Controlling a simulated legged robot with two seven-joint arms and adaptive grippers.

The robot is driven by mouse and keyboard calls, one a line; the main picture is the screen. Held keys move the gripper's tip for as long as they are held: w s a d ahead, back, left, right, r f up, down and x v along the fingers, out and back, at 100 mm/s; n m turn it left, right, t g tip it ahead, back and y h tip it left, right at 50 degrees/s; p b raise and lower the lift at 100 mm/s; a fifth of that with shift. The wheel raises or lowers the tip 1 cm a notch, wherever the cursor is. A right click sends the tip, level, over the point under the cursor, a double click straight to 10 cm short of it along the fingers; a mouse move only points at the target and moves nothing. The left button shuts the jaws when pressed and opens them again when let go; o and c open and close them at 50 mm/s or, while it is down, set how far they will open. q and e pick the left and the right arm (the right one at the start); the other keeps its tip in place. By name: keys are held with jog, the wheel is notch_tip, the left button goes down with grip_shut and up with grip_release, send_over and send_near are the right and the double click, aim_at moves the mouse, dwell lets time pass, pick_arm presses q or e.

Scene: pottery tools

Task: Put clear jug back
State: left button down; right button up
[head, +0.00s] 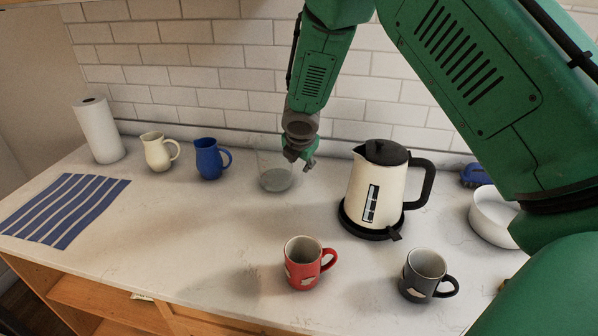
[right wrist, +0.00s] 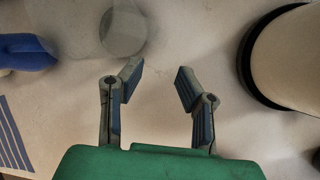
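The clear jug (head: 276,178) stands upright on the counter near the back wall, to the right of the blue jug (head: 209,160) and the cream jug (head: 158,152). In the right wrist view the clear jug (right wrist: 124,32) is faint, at the top left, beyond the left fingertip. My right gripper (head: 302,160) is at the clear jug's right side, near its rim. In the right wrist view the right gripper (right wrist: 156,80) is open, with only bare counter between its fingers. My left gripper is not in view.
A cream kettle (head: 366,192) on a black base stands to the right. A red mug (head: 302,264) and a grey mug (head: 422,274) are in front. A white bowl (head: 490,215) is at the right. A striped cloth (head: 65,208) and paper roll (head: 98,130) are at the left.

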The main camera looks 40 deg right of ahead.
jog(key=v, duration=0.3)
jog(key=shift+d, duration=0.2)
jog(key=shift+d, duration=0.1)
jog(key=shift+a, duration=0.2)
